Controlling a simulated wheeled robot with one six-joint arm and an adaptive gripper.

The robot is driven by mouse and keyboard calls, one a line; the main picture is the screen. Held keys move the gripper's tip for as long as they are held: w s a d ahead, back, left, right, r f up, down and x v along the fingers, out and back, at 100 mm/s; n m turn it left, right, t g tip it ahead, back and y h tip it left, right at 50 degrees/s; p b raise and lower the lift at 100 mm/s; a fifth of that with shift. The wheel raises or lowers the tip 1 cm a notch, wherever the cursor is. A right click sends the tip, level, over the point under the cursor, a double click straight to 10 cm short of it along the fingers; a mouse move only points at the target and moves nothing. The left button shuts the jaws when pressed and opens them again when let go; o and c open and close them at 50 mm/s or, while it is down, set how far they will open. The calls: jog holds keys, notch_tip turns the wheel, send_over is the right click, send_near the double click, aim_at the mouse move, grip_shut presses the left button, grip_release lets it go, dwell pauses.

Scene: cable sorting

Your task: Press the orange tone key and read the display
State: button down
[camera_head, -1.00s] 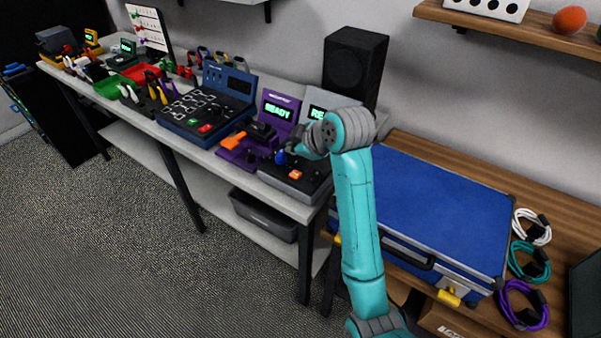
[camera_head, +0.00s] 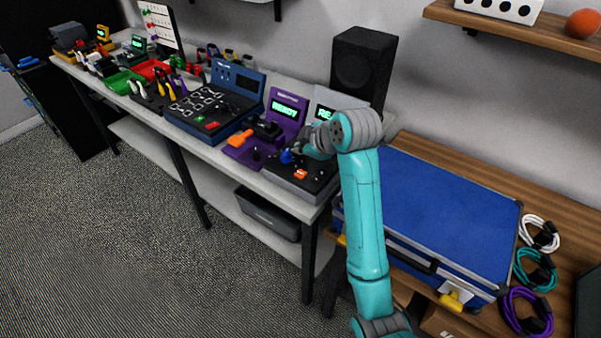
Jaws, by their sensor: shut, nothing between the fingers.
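A dark grey tester (camera_head: 275,181) stands at the right end of the workbench, with a small orange key (camera_head: 300,174) and a blue knob (camera_head: 286,157) on its top. Its upright display (camera_head: 325,112) shows green letters starting "RE"; my wrist covers the rest. Beside it on the left is a purple tester (camera_head: 247,155) with an orange part (camera_head: 240,138) and a display (camera_head: 285,109) reading "READY". My gripper (camera_head: 301,147) is small and dark above the grey tester, behind the blue knob and the orange key. It looks shut and empty, apart from the orange key.
A blue tester (camera_head: 213,103) and red and green bins stand farther left on the bench. A black speaker (camera_head: 362,65) stands behind my wrist. A blue case (camera_head: 440,215) lies to the right on a wooden bench, with coiled cables (camera_head: 535,268) beside it. A shelf (camera_head: 520,30) hangs above.

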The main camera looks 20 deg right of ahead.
aim_at(302, 175)
jog(key=shift+f, duration=2.8)
jog(key=shift+f, duration=0.1)
jog(key=shift+f, duration=0.35)
jog(key=shift+f, duration=0.35)
jog(key=shift+r, duration=0.8)
jog(key=shift+r, duration=2.5)
